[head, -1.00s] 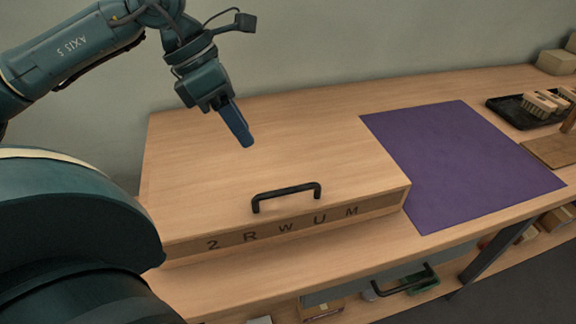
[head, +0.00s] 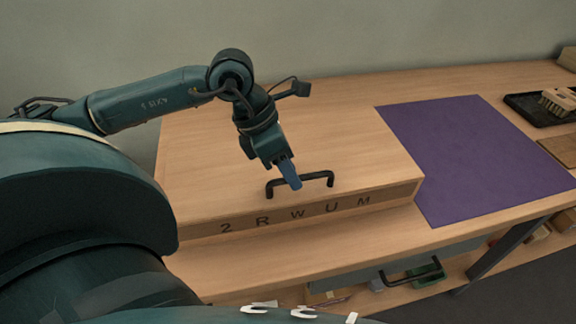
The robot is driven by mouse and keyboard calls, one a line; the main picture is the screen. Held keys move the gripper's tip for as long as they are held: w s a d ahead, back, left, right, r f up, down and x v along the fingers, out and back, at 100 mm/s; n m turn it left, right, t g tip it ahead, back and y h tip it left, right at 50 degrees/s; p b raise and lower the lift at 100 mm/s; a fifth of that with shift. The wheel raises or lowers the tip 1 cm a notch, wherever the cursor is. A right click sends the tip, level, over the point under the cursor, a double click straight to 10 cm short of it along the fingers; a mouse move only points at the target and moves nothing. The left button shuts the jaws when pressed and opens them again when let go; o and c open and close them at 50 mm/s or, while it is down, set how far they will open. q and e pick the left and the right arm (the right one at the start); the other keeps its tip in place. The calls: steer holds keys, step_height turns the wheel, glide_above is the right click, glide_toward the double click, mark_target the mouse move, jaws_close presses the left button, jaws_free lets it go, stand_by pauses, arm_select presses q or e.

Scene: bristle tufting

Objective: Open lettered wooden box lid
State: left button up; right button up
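The wooden box (head: 205,150) sits on the workbench with its lid down. Its front strip carries the dark letters 2 R W U M (head: 297,213). A black bar handle (head: 318,177) stands on the lid near the front edge. My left gripper (head: 292,183) points down at the left half of the handle and overlaps it in the head view. Its blue fingers look close together; I cannot tell whether they are apart or touch the handle. My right gripper is not in view.
A purple mat (head: 470,150) lies on the bench right of the box. A black tray (head: 530,108) with a wooden brush (head: 558,102) is at the far right. Below the bench are a drawer handle (head: 410,277) and a shelf with small items. A plain wall stands behind.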

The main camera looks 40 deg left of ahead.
arm_select(q)
steer(key=shift+c, duration=0.3)
jaws_close()
steer(key=shift+r, duration=0.1)
